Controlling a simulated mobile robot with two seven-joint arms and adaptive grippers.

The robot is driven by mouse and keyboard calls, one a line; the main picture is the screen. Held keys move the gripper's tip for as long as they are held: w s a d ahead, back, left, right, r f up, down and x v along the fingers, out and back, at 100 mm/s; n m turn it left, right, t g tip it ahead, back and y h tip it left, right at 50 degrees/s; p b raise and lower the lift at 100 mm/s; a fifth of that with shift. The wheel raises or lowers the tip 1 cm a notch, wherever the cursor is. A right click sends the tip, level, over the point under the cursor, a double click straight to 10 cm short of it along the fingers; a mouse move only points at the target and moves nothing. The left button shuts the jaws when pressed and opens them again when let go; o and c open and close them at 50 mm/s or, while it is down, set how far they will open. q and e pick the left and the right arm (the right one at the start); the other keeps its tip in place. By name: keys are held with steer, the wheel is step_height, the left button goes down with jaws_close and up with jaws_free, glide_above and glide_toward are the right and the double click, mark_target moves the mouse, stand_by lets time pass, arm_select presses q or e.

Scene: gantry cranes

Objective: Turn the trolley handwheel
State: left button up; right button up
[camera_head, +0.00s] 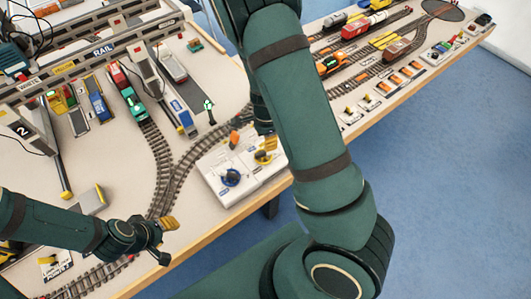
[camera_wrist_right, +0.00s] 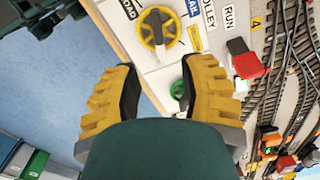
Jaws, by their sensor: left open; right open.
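The yellow trolley handwheel (camera_wrist_right: 157,27) sits on a white control panel beside a partly visible "TROLLEY" label. In the right wrist view it lies just beyond my right gripper's fingertips, not between them. My left gripper (camera_head: 168,241) is open and empty over the table's front left.
A green round part (camera_wrist_right: 178,90) and a red block (camera_wrist_right: 243,62) lie near the right fingers. Rail tracks (camera_head: 157,150) curve beside the box. Gantry frames stand at back left; the wooden table edge (camera_head: 235,222) runs in front.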

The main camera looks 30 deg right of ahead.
mark_target(263, 155)
arm_select(q)
step_height(263, 155, down, 3)
steer(key=shift+r+b, duration=0.15)
steer(key=shift+b, duration=0.85)
arm_select(e)
step_height(263, 155, down, 8)
steer(key=shift+r, duration=0.1)
jaws_close()
